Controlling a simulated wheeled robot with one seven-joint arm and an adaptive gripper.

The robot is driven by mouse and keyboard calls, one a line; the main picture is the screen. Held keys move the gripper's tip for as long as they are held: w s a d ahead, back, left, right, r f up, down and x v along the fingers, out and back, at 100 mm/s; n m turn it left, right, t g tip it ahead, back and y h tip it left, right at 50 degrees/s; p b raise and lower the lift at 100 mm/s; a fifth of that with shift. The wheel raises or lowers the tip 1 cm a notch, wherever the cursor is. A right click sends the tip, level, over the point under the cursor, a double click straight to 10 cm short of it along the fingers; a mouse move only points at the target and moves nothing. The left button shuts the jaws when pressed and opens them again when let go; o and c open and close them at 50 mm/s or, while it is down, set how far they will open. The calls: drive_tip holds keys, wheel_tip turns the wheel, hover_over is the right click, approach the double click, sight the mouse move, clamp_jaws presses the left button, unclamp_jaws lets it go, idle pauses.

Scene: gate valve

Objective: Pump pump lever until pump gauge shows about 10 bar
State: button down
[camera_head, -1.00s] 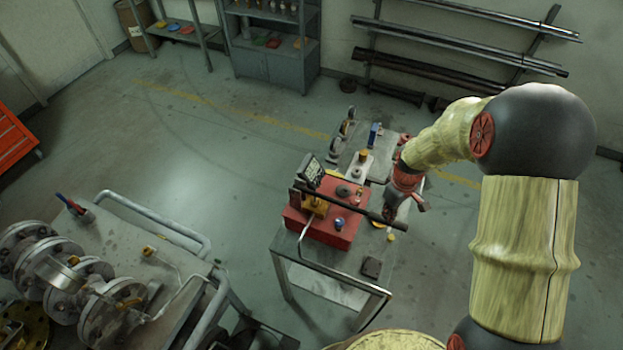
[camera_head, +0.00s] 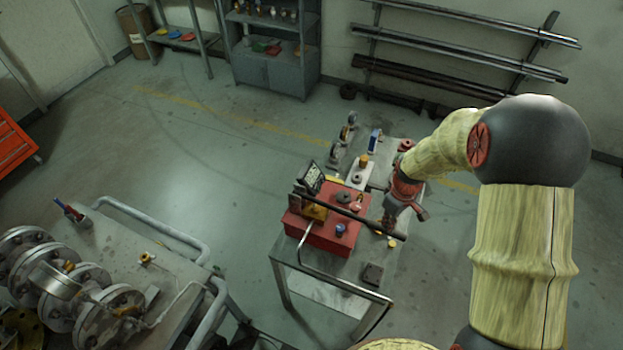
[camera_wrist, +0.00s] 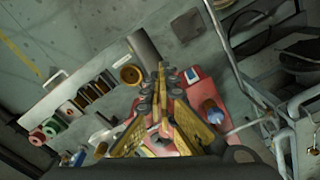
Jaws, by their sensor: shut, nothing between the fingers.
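The red pump (camera_head: 330,234) sits on the small metal table in the head view. Its gauge (camera_head: 312,178) stands upright at the pump's back left; its reading is too small to make out. The black pump lever (camera_head: 343,210) runs across above the red box, with its right end lower than its left.
A light plate with several small fittings (camera_head: 358,170) lies behind the pump. A bench with a flanged valve assembly (camera_head: 60,290) stands at the left. A shelf (camera_head: 270,60) and a pipe rack (camera_head: 460,55) line the back wall. The floor between is clear.

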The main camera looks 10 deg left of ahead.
wheel_tip(320, 180, up, 10)
drive_tip(key=p, duration=0.5)
drive_tip(key=shift+f+b, duration=3.2)
drive_tip(key=shift+f, duration=2)
drive_tip(key=shift+r, duration=0.1)
wheel_tip(320, 180, up, 10)
drive_tip(key=p, duration=0.6)
drive_tip(key=shift+p, duration=0.3)
drive_tip(key=shift+r, duration=0.1)
